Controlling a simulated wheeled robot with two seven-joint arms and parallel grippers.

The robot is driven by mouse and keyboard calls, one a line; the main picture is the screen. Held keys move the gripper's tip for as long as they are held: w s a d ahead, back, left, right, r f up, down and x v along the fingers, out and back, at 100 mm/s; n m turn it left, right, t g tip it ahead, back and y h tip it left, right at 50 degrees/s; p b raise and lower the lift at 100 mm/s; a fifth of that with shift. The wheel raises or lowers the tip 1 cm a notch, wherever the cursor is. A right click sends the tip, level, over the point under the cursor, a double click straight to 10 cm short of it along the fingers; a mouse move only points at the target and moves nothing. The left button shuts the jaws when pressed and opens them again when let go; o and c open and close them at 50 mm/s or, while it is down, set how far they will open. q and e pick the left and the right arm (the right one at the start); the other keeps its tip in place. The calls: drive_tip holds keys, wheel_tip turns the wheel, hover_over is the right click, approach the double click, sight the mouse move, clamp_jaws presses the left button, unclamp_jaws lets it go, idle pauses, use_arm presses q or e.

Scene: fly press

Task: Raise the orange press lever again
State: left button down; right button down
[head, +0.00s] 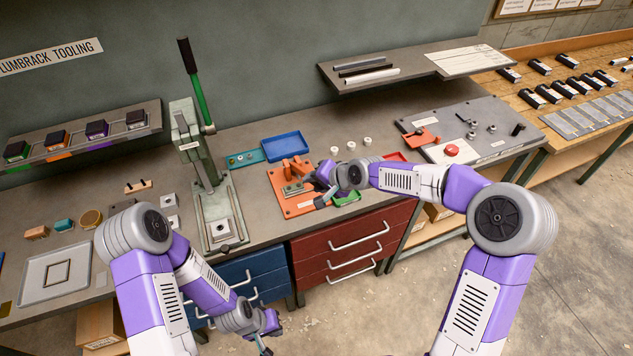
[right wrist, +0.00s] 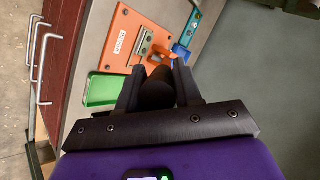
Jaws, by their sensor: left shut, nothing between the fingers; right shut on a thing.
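The orange press (head: 295,168) stands on an orange base plate (head: 276,180) near the front edge of the bench. In the right wrist view, its plate (right wrist: 122,38) and the orange press parts (right wrist: 160,72) lie just past the fingers. My right gripper (head: 319,190) is at the press's right side, shut on the dark grip (right wrist: 156,95) of the orange press lever. Gripper and wrist hide much of the lever, so its angle is unclear. My left gripper (head: 266,338) is shut and empty, low in front of the blue drawers, away from the press.
A green tray (head: 347,198) sits close beside my right gripper, and a blue tray (head: 285,146) behind the press. A taller press with a green lever (head: 196,98) stands to the left. A shelf (head: 400,75) hangs above the bench at the back. Red drawers (head: 350,240) are below.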

drive_tip(key=c, duration=0.8)
unclamp_jaws()
drive_tip(key=shift+c, duration=0.2)
drive_tip(key=shift+r, duration=0.1)
drive_tip(key=v, duration=0.7)
drive_tip(key=shift+s+d+r, duration=0.1)
drive_tip(key=shift+s, duration=0.05)
